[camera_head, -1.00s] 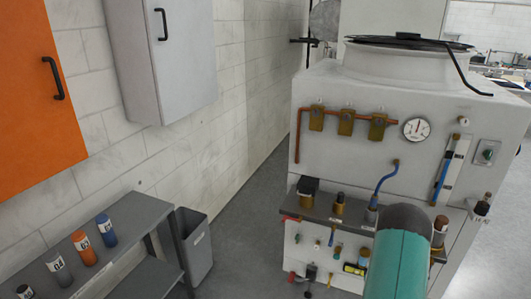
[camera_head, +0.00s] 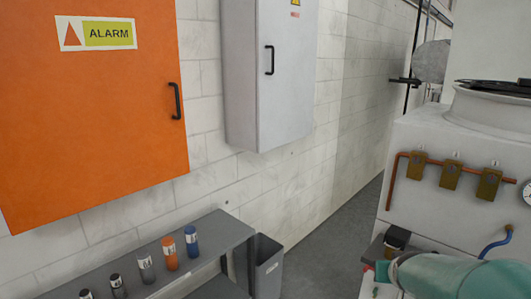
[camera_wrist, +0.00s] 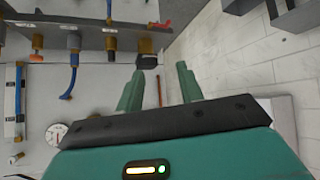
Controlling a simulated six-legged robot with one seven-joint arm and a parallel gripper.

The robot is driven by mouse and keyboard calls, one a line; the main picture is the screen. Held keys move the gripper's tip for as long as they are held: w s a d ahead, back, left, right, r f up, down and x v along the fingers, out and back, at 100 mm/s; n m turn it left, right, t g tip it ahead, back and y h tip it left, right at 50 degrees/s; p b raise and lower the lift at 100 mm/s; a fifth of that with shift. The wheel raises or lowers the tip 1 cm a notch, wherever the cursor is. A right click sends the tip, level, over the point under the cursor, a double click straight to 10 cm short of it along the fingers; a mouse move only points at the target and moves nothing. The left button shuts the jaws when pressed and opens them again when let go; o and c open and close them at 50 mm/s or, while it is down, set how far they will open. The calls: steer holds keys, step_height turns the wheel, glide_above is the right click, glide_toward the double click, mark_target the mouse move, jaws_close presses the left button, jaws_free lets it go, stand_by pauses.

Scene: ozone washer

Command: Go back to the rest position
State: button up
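My gripper (camera_wrist: 160,72) shows in the wrist view as two teal fingers standing apart with nothing held between them. In the head view my teal arm shows at the lower right, in front of the washer (camera_head: 428,207). The gripper's fingers cannot be made out there. A copper pipe with brass valves (camera_head: 450,174) runs along the washer's front.
An orange alarm cabinet (camera_head: 95,130) and a grey cabinet (camera_head: 285,95) hang on the wall. A grey bench (camera_head: 215,240) holds several small labelled cylinders, with a grey bin (camera_head: 268,268) beside it. Clear floor (camera_head: 325,250) lies between bin and washer.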

steer(key=s+a+r+n+g+y, duration=0.1)
steer(key=s+a+r, duration=0.2)
steer(key=s+a, duration=0.6)
steer(key=s+a+r+n+g+y, duration=0.2)
steer(key=s+a+r, duration=0.1)
steer(key=s+a, duration=0.6)
steer(key=s, duration=0.2)
steer(key=shift+s+r, duration=0.25)
steer(key=shift+s, duration=0.05)
